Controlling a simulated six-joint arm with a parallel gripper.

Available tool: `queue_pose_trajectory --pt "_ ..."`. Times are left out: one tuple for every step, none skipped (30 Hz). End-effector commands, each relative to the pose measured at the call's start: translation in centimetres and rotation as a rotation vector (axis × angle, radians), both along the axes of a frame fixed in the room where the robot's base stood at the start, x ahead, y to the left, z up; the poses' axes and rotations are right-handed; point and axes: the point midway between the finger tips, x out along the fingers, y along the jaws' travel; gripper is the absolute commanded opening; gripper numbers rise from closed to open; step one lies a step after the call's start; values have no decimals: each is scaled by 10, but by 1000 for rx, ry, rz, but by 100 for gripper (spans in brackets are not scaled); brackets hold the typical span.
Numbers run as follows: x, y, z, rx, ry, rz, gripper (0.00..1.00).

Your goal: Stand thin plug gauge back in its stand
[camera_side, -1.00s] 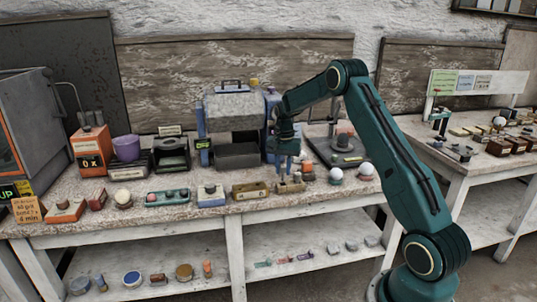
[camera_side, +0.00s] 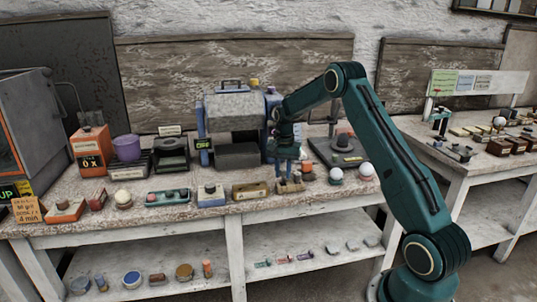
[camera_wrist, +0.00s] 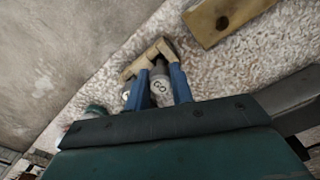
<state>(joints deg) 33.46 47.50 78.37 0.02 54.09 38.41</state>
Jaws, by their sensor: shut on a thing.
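My gripper (camera_wrist: 160,70) is shut on the thin plug gauge (camera_wrist: 160,90), a grey cylinder marked GO, between its blue fingers in the wrist view. The gauge's lower end is at a tan wooden stand (camera_wrist: 133,69); I cannot tell whether it is seated in it. A second pale round-topped piece (camera_wrist: 126,95) shows just left of the left finger. In the side view my gripper (camera_side: 287,172) is right above the small stand (camera_side: 291,187) near the bench's front edge. The gauge is too small to make out there.
A brass-coloured block with a hole (camera_wrist: 225,18) lies close by; it also shows in the side view (camera_side: 250,190). A dark-red piece (camera_side: 307,172) and white spheres (camera_side: 336,175) stand to the right. A blue-framed machine (camera_side: 236,125) stands behind.

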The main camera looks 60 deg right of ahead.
Motion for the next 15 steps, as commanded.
queue_pose_trajectory --pt "0 0 -1 0 0 0 0" --pt "0 0 -1 0 0 0 0" --pt "0 0 -2 0 0 0 0" --pt "0 0 -2 0 0 0 0" --pt "0 0 -3 0 0 0 0" --pt "0 0 -3 0 0 0 0" --pt "0 0 -4 0 0 0 0" --pt "0 0 -4 0 0 0 0" --pt "0 0 -5 0 0 0 0" --pt "0 0 -5 0 0 0 0" --pt "0 0 -6 0 0 0 0" --pt "0 0 -6 0 0 0 0" --pt "0 0 -7 0 0 0 0" --pt "0 0 -7 0 0 0 0" --pt "0 0 -8 1 0 0 0"
